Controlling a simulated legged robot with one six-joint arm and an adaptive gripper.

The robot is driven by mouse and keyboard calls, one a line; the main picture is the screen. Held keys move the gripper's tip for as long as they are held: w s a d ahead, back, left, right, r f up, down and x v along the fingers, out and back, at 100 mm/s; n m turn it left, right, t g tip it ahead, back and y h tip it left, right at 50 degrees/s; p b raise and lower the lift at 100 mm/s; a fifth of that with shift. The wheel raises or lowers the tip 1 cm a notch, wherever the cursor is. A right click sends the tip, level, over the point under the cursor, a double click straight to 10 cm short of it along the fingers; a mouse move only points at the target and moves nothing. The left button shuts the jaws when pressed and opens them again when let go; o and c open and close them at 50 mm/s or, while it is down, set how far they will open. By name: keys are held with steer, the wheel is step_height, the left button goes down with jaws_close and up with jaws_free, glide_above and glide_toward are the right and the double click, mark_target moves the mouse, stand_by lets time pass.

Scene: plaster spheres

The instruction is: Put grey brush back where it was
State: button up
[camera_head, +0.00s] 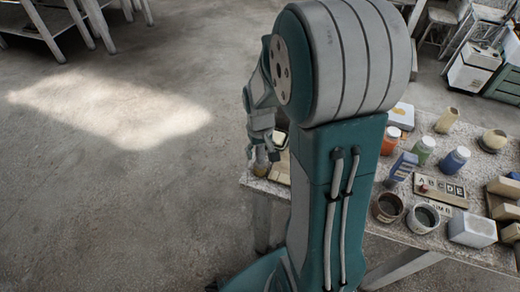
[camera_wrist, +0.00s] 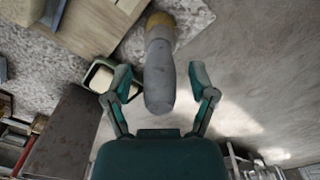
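The grey brush (camera_wrist: 159,80) shows in the wrist view, with a smooth grey handle toward my gripper and a tan-brown end at the top, by the speckled table's edge. My gripper (camera_wrist: 160,76) has its two teal fingers spread, one on each side of the handle, with a visible gap on both sides. In the head view my gripper (camera_head: 266,142) is at the table's left edge, partly hidden by my arm. A small tan and grey shape just below it may be the brush, but it is too small to tell.
The speckled table (camera_head: 410,237) holds paint bottles (camera_head: 455,160), two dark-filled cups (camera_head: 422,218), a letter board (camera_head: 440,189) and blocks. A square-rimmed dish (camera_wrist: 103,77) and a wooden board (camera_wrist: 95,25) lie left of the brush in the wrist view. Open floor (camera_head: 120,200) is to the left.

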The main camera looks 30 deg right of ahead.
step_height(320, 180, up, 12)
steer(key=shift+a+r, duration=0.1)
steer(key=s+a+r+n+t, duration=0.1)
steer(key=s+a+r+t, duration=0.4)
steer(key=s+a, duration=0.5)
step_height(320, 180, up, 3)
steer(key=s, duration=0.2)
steer(key=shift+s+a+f+t, duration=0.2)
steer(key=shift+s+a+t, duration=0.1)
steer(key=shift+s+a, duration=0.05)
steer(key=shift+d, duration=0.15)
